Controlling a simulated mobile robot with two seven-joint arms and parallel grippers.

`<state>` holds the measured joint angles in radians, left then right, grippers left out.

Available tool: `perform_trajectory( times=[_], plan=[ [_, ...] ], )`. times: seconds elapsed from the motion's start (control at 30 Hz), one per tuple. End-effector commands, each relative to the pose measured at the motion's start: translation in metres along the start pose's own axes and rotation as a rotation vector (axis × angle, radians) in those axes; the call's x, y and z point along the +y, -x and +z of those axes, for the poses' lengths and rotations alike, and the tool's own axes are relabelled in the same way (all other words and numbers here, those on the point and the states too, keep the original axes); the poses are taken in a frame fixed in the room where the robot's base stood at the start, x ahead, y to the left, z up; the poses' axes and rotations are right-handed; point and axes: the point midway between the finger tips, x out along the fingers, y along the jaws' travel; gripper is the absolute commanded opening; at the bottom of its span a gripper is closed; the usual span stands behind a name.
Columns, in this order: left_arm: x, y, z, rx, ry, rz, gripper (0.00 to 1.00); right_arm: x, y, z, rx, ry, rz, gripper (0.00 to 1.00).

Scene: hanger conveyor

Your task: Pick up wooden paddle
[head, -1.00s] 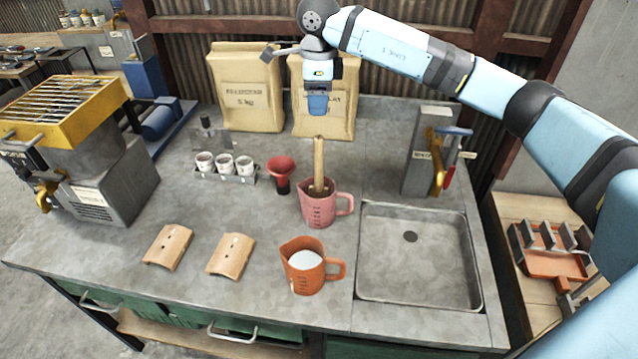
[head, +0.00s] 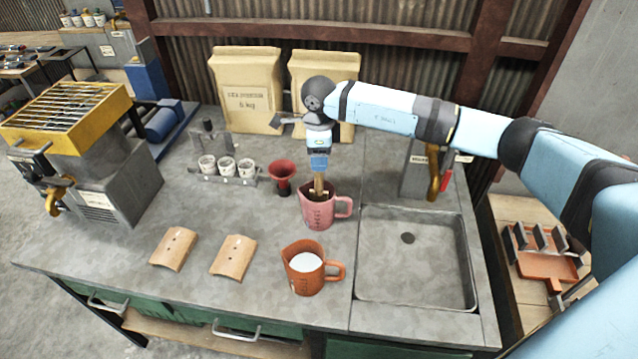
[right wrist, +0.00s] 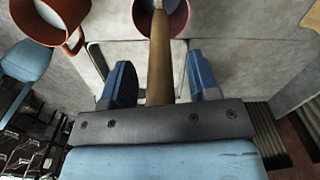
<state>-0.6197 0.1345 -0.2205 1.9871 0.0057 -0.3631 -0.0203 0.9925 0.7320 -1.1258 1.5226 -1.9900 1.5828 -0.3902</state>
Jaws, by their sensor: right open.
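The wooden paddle (head: 319,185) stands upright in the pink measuring jug (head: 318,211), with its lower end inside the jug. My right gripper (head: 319,168) is directly above the jug, at the top of the paddle's handle. In the right wrist view the paddle (right wrist: 159,60) runs between the two blue fingers of my right gripper (right wrist: 162,85). The fingers are open, with a gap on each side of the handle. My left gripper is not in view.
An orange jug (head: 303,270) with white contents stands in front of the pink jug. A red funnel-like cup (head: 282,173) is just left of it. A sink (head: 415,262) lies to the right. Two curved tiles, one a tan tile (head: 234,258), lie at front left. Paper sacks (head: 247,90) stand behind.

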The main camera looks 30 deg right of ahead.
Motion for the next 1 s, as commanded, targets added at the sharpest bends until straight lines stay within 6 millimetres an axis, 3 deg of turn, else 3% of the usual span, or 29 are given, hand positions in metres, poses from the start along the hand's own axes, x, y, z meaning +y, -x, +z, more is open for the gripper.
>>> perform_trajectory(
  times=[0.27, 0.5, 0.83, 1.0],
  plan=[
    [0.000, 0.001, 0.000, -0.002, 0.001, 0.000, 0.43, 0.000, -0.004, 0.000, -0.001, -0.001, -0.001, 0.55],
    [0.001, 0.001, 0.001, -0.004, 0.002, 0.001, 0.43, 0.000, -0.003, 0.000, -0.001, -0.001, -0.001, 0.01],
    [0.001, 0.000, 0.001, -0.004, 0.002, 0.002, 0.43, -0.001, -0.001, 0.000, -0.001, -0.001, -0.002, 0.01],
    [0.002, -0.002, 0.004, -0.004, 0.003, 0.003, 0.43, -0.001, 0.011, 0.001, -0.003, 0.000, -0.004, 0.01]
  ],
)
